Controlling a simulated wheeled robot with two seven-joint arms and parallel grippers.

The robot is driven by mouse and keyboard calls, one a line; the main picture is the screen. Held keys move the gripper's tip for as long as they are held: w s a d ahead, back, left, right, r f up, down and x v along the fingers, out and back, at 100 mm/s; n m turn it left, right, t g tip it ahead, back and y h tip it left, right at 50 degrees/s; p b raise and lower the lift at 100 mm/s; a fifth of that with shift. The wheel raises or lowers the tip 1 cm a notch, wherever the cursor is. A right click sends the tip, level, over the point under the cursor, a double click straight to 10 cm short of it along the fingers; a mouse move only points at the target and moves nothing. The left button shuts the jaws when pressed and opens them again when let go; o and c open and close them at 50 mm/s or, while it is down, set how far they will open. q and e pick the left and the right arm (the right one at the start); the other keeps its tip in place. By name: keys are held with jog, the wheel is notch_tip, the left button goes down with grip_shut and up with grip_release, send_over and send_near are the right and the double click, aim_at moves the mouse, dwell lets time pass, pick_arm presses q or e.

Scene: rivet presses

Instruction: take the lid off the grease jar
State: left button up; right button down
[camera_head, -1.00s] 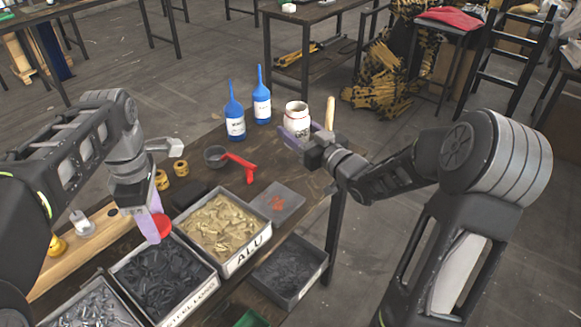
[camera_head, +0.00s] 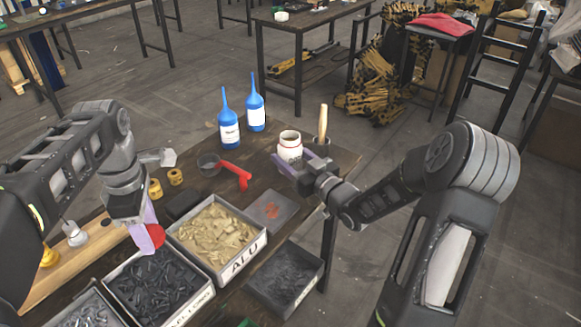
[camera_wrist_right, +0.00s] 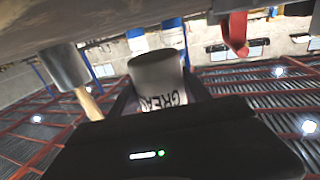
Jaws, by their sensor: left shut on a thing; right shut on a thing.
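The grease jar (camera_head: 290,150) is white with a dark label and stands upright, its top open, at the far right part of the workbench. My right gripper (camera_head: 288,166) is shut around its lower side. The jar also shows upside down in the right wrist view (camera_wrist_right: 156,72), with part of its lettering readable. I cannot tell whether its base touches the bench. My left gripper (camera_head: 149,238) is shut on a round red lid (camera_head: 156,236), off to the left above the bins and well apart from the jar. The gripper's fingers partly hide the lid.
Two blue bottles (camera_head: 229,130) stand behind the jar. A cup with a wooden handle (camera_head: 323,122) is close to the jar's right. A red-handled tool (camera_head: 238,174) lies left of it. Bins of rivets, including a tan-filled one (camera_head: 258,254), fill the front.

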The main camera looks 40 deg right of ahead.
jog(key=shift+f, duration=1.75)
jog(key=shift+f, duration=0.1)
jog(key=shift+f+b, duration=0.15)
jog(key=shift+b, duration=0.2)
jog(key=shift+c, duration=2.4)
grip_release()
jog(key=shift+s+r+p, duration=0.1)
jog(key=shift+r+p, duration=0.2)
jog(key=shift+p, duration=0.05)
jog(key=s, duration=1.1)
jog(key=shift+s+d+b, duration=0.15)
jog(key=shift+s+b, duration=0.25)
jog(key=shift+b, duration=0.05)
